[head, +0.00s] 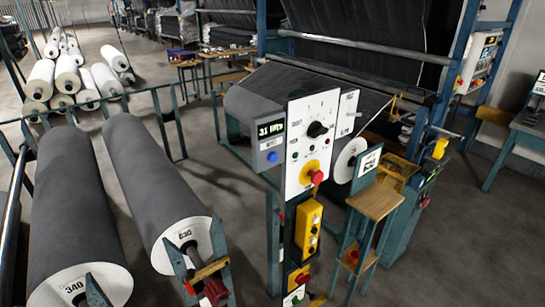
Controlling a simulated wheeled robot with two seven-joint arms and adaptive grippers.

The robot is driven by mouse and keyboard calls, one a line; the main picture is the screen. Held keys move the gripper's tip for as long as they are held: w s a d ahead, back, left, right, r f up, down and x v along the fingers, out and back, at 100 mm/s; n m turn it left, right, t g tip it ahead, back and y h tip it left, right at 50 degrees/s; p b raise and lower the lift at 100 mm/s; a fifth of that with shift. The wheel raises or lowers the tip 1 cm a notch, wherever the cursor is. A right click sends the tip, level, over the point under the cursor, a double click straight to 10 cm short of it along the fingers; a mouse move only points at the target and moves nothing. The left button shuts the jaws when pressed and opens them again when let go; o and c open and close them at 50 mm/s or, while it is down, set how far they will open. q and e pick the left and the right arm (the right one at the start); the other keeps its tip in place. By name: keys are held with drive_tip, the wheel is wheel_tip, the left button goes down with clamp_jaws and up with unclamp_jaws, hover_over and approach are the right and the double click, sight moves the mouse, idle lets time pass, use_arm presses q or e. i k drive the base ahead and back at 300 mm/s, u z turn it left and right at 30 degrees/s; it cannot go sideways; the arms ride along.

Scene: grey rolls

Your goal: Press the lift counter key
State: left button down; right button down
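A white control panel (308,145) stands upright on a teal post near the middle of the head view. A round blue key (272,157) sits below that label. The panel also carries a black rotary knob (317,129) and a red mushroom button (316,177) on a yellow base. Which control is named the lift counter key cannot be read. Neither of my grippers is in view.
Two large grey rolls (150,180) lie in a teal rack at the left. A yellow button box (308,229) hangs below the panel. A small wooden-topped stand (375,201) is right of the post. Open floor (460,240) lies at the right.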

sight(272, 156)
drive_tip(key=z, duration=0.8)
drive_tip(key=k, duration=1.05)
drive_tip(key=u, duration=1.25)
drive_tip(key=i, duration=0.5)
